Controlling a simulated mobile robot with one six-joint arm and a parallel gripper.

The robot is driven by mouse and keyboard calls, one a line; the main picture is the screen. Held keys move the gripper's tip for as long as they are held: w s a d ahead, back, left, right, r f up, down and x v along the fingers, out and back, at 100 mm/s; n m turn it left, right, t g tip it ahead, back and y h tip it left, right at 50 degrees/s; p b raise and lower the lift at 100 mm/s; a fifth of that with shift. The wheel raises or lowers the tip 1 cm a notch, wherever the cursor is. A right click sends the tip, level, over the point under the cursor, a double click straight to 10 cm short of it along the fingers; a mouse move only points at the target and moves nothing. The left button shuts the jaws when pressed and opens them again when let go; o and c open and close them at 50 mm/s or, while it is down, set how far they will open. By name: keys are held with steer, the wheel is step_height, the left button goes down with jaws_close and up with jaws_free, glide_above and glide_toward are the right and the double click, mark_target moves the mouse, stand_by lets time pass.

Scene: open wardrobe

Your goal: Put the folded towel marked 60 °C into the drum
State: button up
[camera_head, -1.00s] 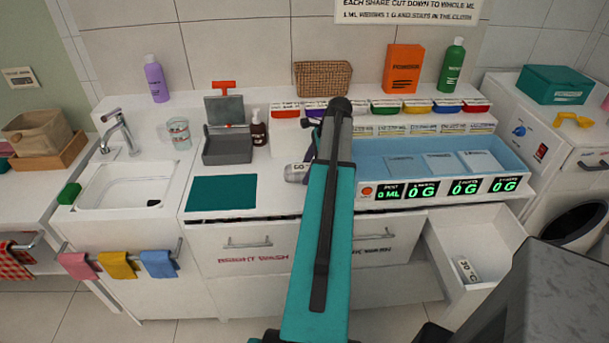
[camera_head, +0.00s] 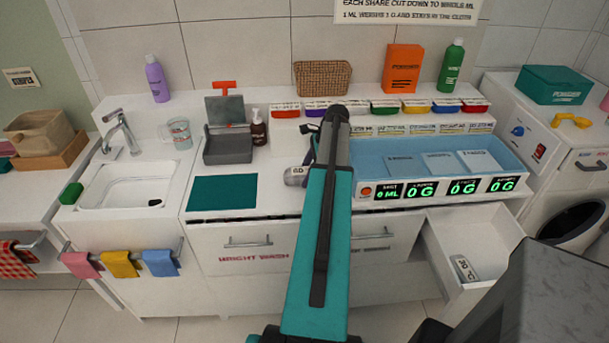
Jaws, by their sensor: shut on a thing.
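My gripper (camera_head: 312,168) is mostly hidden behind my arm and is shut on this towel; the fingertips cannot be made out. Whether the towel touches the counter cannot be told. The drum (camera_head: 573,224) is the dark round opening in the front of the white washing machine at the far right, partly cut off by the picture's edge.
The open drawer (camera_head: 507,242) juts out between my arm and the machine. A blue tray (camera_head: 505,151) with digital displays stands on the counter. A grey scale-like box (camera_head: 228,148), a teal mat (camera_head: 222,192) and a sink (camera_head: 123,185) are to the left.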

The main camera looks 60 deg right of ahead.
steer(key=shift+f, duration=0.4)
steer(key=shift+f, duration=0.15)
steer(key=o, duration=1.1)
